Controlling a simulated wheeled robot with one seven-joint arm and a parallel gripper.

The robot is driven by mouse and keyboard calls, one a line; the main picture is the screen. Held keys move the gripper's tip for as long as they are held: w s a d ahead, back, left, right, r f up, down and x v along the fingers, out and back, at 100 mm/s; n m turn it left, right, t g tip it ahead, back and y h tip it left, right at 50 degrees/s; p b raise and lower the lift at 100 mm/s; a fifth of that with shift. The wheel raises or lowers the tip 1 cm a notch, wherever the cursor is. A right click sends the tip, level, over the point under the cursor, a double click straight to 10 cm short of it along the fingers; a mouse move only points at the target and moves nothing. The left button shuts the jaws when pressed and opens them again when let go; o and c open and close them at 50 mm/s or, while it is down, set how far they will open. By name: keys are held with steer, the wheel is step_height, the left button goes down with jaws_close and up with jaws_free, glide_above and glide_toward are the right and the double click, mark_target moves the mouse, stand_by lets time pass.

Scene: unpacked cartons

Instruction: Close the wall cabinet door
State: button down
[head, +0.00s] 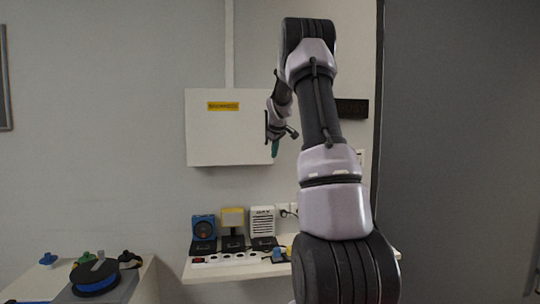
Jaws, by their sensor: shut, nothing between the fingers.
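The wall cabinet is a white box on the grey wall, and its flat white door (228,138) faces me in the head view. A yellow label (223,106) sits near the door's top. No gap or interior shows, but my arm covers the right side, so I cannot tell whether the door is fully shut. My gripper (275,147) is at the door's right edge, pointing down with a teal tip. It is shut and empty. Whether it touches the door is unclear.
Below the cabinet a white shelf (222,273) holds a blue device (204,228), a yellow-topped lamp (232,218), a white heater-like box (262,221) and a power strip (226,259). A table with a cable reel (95,277) stands lower left. A dark grey panel (460,150) fills the right.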

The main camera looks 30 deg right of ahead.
steer(key=s+d+r, duration=0.2)
steer(key=s+r, duration=0.3)
steer(key=r, duration=0.2)
steer(key=shift+r, duration=0.2)
steer(key=s+a+r+m+y, duration=0.1)
steer(key=s+a+r+m, duration=0.1)
steer(key=s+a, duration=0.6)
steer(key=s+a+r+m+y, duration=0.1)
steer(key=s+a+r+m, duration=0.15)
steer(key=s+a, duration=0.55)
steer(key=s+a+f+m+y, duration=0.1)
steer(key=s+a+f+m, duration=0.1)
steer(key=s+a, duration=0.6)
steer(key=s+a+f+m+y, duration=0.1)
steer(key=s+a+f, duration=0.3)
steer(key=s+a, duration=0.4)
steer(key=s+m, duration=0.1)
steer(key=s, duration=0.4)
steer(key=shift+f+y, duration=0.4)
steer(key=shift+s, duration=0.1)
